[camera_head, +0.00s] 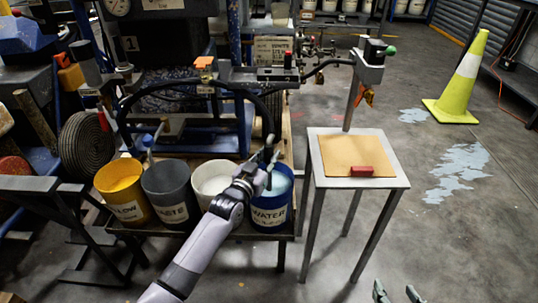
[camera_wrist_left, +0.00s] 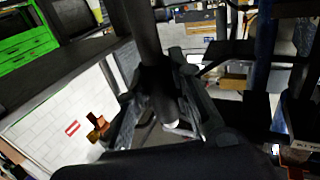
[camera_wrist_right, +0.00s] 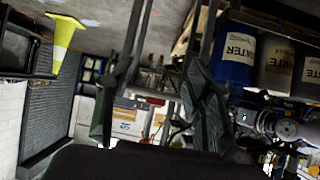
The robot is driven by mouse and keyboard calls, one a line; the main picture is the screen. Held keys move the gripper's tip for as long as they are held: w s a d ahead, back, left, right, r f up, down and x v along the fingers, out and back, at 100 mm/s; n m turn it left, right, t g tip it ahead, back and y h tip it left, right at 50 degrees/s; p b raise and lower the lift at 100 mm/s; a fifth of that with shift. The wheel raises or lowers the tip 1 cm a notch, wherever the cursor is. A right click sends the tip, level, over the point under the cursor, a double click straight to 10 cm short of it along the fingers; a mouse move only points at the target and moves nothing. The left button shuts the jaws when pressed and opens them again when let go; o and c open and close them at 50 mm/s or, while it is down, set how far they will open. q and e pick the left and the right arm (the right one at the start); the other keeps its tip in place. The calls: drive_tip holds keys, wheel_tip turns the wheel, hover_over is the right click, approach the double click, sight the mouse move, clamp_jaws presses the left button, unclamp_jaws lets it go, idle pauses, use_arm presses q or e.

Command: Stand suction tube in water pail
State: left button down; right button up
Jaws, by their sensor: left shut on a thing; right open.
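The blue water pail (camera_head: 270,217), with a WATER label and pale liquid, stands at the right end of a row of pails. It also shows in the right wrist view (camera_wrist_right: 236,55). My left gripper (camera_head: 266,167) is over this pail, shut on the dark suction tube (camera_wrist_left: 143,35), which runs between its fingers in the left wrist view. A black hose (camera_head: 262,105) arcs down towards the gripper. My right gripper (camera_head: 397,294) is open and empty at the bottom edge.
Yellow (camera_head: 121,188), grey waste (camera_head: 171,198) and white (camera_head: 211,180) pails stand left of the water pail on a low shelf. A metal stand (camera_head: 400,184) with a tan board and red block (camera_head: 361,171) is to the right. A yellow-green cone (camera_head: 462,85) stands on open floor.

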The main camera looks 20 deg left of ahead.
use_arm(q)
wheel_tip(320, 180, down, 3)
drive_tip(key=shift+r+b, duration=0.1)
drive_tip(key=shift+b, duration=0.85)
drive_tip(key=shift+f+b, duration=1.1)
drive_tip(key=shift+f, duration=0.65)
use_arm(e)
drive_tip(key=w+a+r+t+y, duration=0.1)
drive_tip(key=r+t+y, duration=0.1)
drive_tip(key=r+t, duration=0.3)
drive_tip(key=w+a+r+t+y, duration=0.1)
drive_tip(key=r+t, duration=0.5)
drive_tip(key=r, duration=0.6)
drive_tip(key=shift+w+a+r+n+y, duration=0.3)
drive_tip(key=shift+w+a+y, duration=0.15)
drive_tip(key=shift+a, duration=0.2)
use_arm(q)
drive_tip(key=c, duration=1.6)
unclamp_jaws()
drive_tip(key=shift+o, duration=1.3)
